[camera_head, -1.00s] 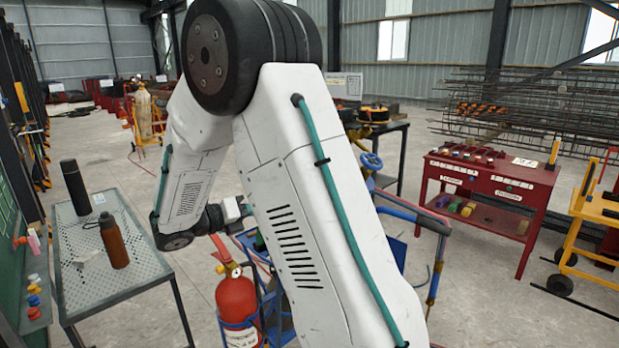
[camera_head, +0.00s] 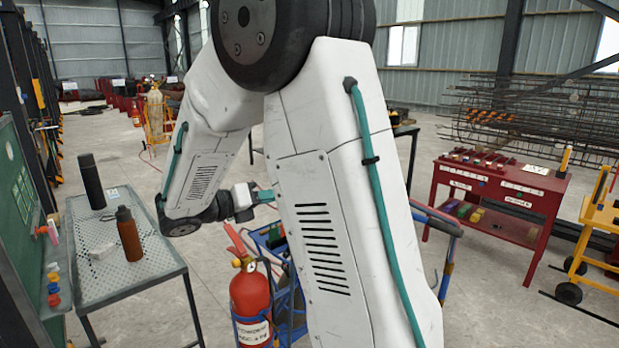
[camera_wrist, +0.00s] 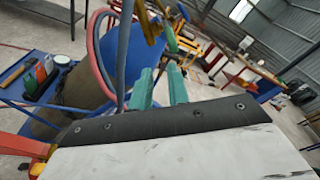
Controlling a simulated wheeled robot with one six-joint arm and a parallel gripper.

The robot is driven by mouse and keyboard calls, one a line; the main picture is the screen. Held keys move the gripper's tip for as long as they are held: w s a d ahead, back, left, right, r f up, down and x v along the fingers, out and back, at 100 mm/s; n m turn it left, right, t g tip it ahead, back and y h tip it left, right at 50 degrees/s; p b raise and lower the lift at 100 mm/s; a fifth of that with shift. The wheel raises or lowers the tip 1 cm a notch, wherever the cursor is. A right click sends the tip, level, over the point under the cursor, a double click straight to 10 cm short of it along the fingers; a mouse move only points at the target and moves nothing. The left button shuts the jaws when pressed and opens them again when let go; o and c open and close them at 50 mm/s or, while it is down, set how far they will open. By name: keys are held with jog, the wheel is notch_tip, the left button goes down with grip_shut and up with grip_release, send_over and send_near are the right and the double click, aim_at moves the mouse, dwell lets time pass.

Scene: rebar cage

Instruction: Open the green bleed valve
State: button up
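My gripper (camera_wrist: 160,84) has two teal fingers with a gap between them and nothing visible held. In the head view its teal fingers (camera_head: 264,196) show small beside my arm, above the blue cart (camera_head: 290,325). In the wrist view a blue hose (camera_wrist: 124,50) and a red hose (camera_wrist: 94,50) hang just left of the fingers. A yellow fitting (camera_wrist: 150,25) is beyond the fingertips. A small green part (camera_wrist: 172,38) shows beside it; I cannot tell whether it is the bleed valve. My arm hides much of the cart in the head view.
A red fire extinguisher (camera_head: 250,300) stands at the cart's left. A perforated metal table (camera_head: 150,275) with a black bottle (camera_head: 91,181) and a brown bottle (camera_head: 129,235) is at left. A red workbench (camera_head: 490,190) and yellow trolley (camera_head: 595,235) are at right. Open floor lies between.

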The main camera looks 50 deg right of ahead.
jog(key=shift+s+f+v, duration=0.1)
jog(key=shift+s+v, duration=0.05)
jog(key=shift+v, duration=0.8)
jog(key=shift+s+f+v, duration=0.1)
jog(key=shift+v, duration=0.85)
jog(key=shift+s+f+v, duration=0.1)
jog(key=shift+s+v, duration=0.05)
jog(key=shift+v, duration=0.8)
jog(key=shift+a, duration=0.1)
